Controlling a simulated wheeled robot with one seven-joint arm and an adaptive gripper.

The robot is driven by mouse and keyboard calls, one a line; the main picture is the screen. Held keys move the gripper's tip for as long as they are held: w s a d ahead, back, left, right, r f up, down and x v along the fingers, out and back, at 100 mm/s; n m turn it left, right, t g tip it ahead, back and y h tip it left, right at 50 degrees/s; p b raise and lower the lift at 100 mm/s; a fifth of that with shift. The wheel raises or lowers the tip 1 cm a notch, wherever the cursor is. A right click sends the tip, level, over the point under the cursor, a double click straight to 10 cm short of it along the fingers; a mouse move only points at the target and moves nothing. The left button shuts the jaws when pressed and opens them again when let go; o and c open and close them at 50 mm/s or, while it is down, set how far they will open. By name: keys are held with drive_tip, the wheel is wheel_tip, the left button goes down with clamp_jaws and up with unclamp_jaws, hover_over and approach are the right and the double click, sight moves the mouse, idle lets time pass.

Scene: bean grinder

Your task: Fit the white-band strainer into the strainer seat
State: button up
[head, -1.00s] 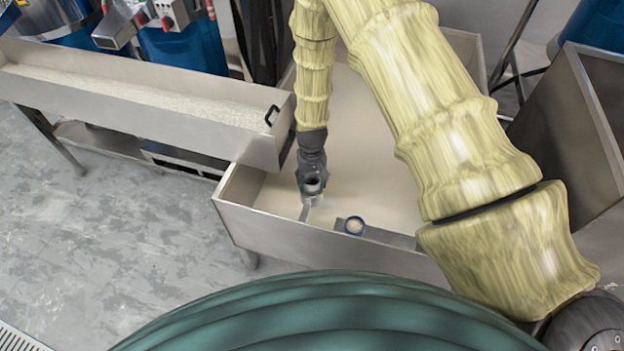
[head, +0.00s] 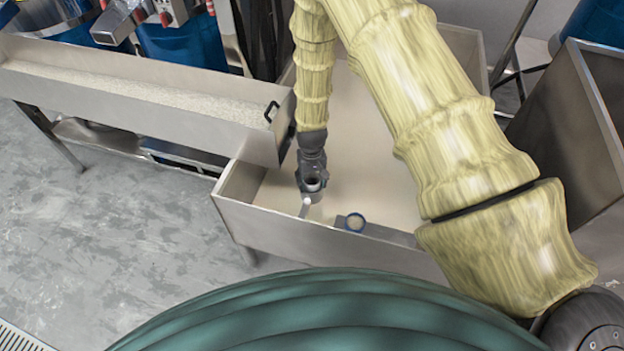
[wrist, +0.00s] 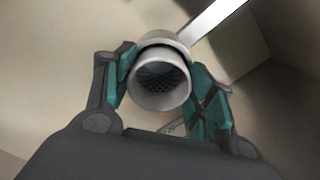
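The white-band strainer (wrist: 160,92) is a pale, short cylinder with dark mesh inside, seen open end on in the wrist view. My gripper (wrist: 160,85) has its teal fingers against both sides of it; in the head view my gripper (head: 312,184) is low inside the bin near its front wall. Just beyond the strainer is a pale rounded edge with a flat light strip (wrist: 213,20) running to the upper right. I cannot tell whether this is the strainer seat or whether the strainer touches it.
A blue-ringed round piece (head: 355,223) sits at the front wall of the pale-floored bin (head: 330,238), right of my gripper. A long metal trough (head: 150,105) with a black handle stands to the left. A tall metal box (head: 590,130) stands at right. The bin's middle is clear.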

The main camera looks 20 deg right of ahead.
drive_tip(key=o, duration=0.3)
wheel_tip(320, 180, up, 12)
idle(0.8)
idle(0.5)
